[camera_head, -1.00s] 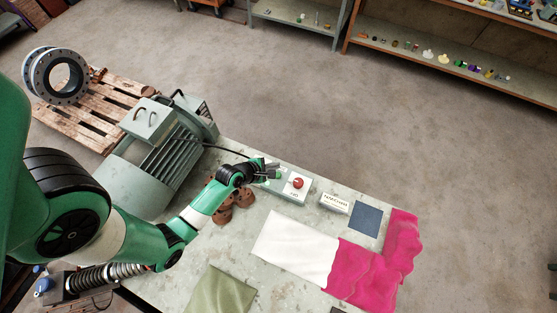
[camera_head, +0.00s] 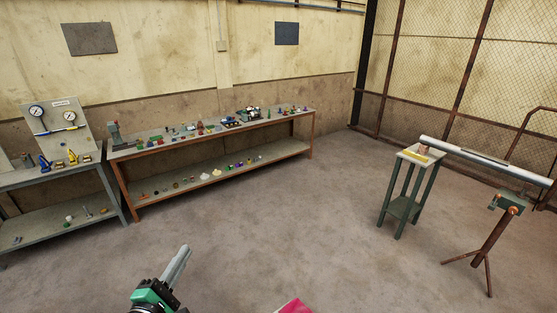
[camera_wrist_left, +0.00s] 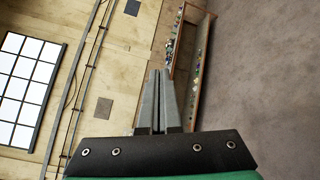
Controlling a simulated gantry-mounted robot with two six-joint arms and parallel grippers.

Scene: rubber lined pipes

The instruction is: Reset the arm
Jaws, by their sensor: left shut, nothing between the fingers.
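My left gripper (camera_head: 177,266) shows at the bottom of the head view, raised in front of bare floor, with its grey fingers together and pointing up. In the left wrist view its two fingers (camera_wrist_left: 159,98) lie side by side, shut, with nothing between them. Most of my left arm is below the head view's lower edge. My right gripper is not in view.
A long workbench (camera_head: 212,131) with small parts stands along the wall. A gauge board (camera_head: 60,132) stands on a bench at left. A pipe (camera_head: 485,160) rests on stands at right. A bit of pink cloth (camera_head: 295,307) shows at the bottom edge. The middle floor is clear.

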